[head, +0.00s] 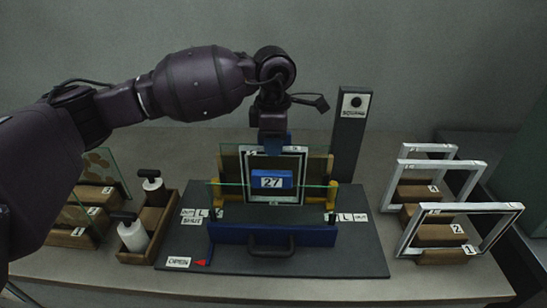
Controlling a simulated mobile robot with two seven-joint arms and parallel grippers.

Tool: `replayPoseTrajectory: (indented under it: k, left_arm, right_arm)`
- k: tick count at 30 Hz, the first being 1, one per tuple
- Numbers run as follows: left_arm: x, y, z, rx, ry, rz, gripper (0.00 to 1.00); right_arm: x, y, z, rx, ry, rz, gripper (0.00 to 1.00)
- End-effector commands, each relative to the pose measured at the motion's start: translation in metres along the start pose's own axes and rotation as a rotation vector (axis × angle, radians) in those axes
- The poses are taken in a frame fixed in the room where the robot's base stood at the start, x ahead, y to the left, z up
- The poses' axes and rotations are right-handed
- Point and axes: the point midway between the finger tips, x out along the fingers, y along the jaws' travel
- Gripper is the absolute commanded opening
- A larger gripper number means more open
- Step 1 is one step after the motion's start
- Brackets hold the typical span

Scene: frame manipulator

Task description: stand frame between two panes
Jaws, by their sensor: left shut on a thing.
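My left gripper (273,138) reaches down from above at the middle of the table and is shut on the top of a white-edged frame (303,170). The frame is upright in the fixture, behind a clear front pane (232,192) whose edge crosses it. A brownish panel (230,165) shows behind the frame; I cannot tell whether a second pane stands there. Whether the frame's bottom edge touches the base is hidden. My right gripper is not in view.
The dark base (330,262) carries a blue bar (225,234) with a black handle (271,246) and OPEN and SHUT labels. Several frames (460,210) stand in wooden blocks at right. A dark post (348,140) stands behind.

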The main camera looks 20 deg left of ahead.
Motion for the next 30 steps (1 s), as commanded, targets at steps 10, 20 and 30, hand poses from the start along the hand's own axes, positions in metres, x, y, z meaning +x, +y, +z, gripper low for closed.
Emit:
replayPoseTrajectory:
  k: [10, 20, 30]
  left_arm:
    - [0.04, -0.001, 0.0, 0.0, 0.001, -0.002, 0.0]
    - [0.043, 0.0, 0.0, 0.0, 0.001, -0.001, 0.0]
    - [0.043, 0.0, 0.0, 0.0, 0.001, -0.001, 0.42]
  right_arm:
    - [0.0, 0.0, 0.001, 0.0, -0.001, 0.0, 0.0]
    - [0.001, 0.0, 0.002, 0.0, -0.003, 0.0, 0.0]
    - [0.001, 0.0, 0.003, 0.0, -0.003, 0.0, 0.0]
